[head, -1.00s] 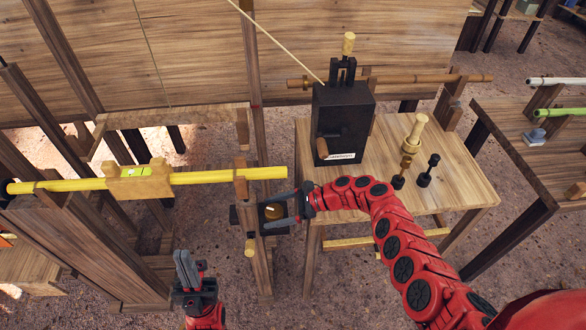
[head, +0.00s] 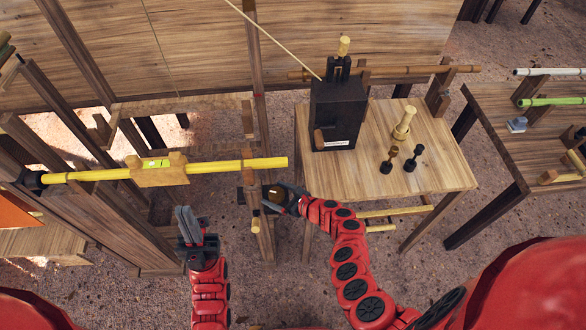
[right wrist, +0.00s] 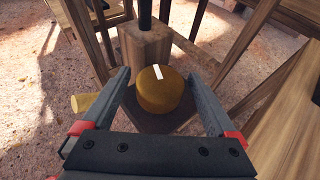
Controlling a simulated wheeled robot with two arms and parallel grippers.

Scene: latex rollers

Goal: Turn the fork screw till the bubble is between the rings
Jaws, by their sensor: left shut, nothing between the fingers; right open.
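A yellow roller (head: 225,166) lies across the wooden stands, with a wooden level block (head: 160,176) on it. The block has a small yellow-green vial (head: 156,163); its bubble and rings are too small to tell. The fork screw's round brass knob (right wrist: 164,90), with a white mark on top, sits on a dark plate below the roller's right end. My right gripper (right wrist: 172,92) is open, its fingers on either side of the knob with visible gaps. It also shows in the head view (head: 282,200). My left gripper (head: 186,222) is shut and empty, below the roller.
A table (head: 440,165) at the right bears a black box (head: 338,110) with a crank, a pale wooden peg (head: 404,122) and small dark pieces. Another table (head: 500,135) stands further right with white and green rollers. Wooden posts surround the knob.

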